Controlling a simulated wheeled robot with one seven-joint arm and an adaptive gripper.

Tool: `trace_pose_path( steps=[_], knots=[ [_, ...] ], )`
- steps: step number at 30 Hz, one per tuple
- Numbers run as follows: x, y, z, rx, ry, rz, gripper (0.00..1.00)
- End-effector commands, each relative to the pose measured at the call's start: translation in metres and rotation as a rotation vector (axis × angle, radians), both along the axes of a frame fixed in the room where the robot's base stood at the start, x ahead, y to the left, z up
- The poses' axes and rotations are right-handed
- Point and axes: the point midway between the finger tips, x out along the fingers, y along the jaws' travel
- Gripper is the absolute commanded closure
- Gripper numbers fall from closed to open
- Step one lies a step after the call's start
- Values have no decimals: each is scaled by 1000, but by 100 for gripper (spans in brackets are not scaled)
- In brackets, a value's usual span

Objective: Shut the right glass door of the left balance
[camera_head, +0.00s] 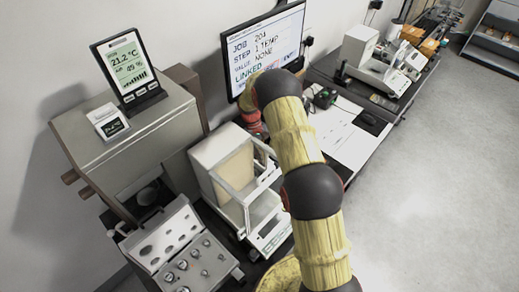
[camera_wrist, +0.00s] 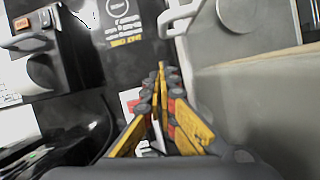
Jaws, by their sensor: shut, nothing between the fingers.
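The left balance (camera_head: 205,158) is a white, glass-walled draft shield with a pale back panel, standing upright on the dark table. My arm passes over its right side, so the right glass door is partly hidden and I cannot tell how far open it is. My gripper is largely hidden by the arm in the head view. In the wrist view, my gripper (camera_wrist: 160,72) has its yellow and black fingers together and empty. A pale frame and broad panel of the balance (camera_wrist: 262,98) lie close to the fingers on the right. Contact is unclear.
An open weight box (camera_head: 178,240) stands at the front left, beside a grey cabinet (camera_head: 125,140) carrying a climate display (camera_head: 127,65). A monitor (camera_head: 265,45) stands behind. White paper (camera_head: 345,135) and a second balance (camera_head: 375,65) are farther right. The right floor is clear.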

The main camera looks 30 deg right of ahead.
Motion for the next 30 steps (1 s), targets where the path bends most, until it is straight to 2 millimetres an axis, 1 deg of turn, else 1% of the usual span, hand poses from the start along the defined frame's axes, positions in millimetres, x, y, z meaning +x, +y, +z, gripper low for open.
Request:
trace_pose_path(
  steps=[1, 4, 9, 20, 23, 26, 30],
  knots=[
    [-7, -2, 6, -1, -3, -1, 100],
    [-18, -3, 5, -1, -2, 0, 100],
    [-28, -4, 4, -1, -3, 1, 100],
    [-29, -5, 4, -1, -3, 1, 100],
    [-35, -7, 4, -2, -3, 0, 100],
    [-51, -13, 5, 0, -2, -2, 100],
    [-82, -24, 5, -1, -2, -3, 100]
  ],
)
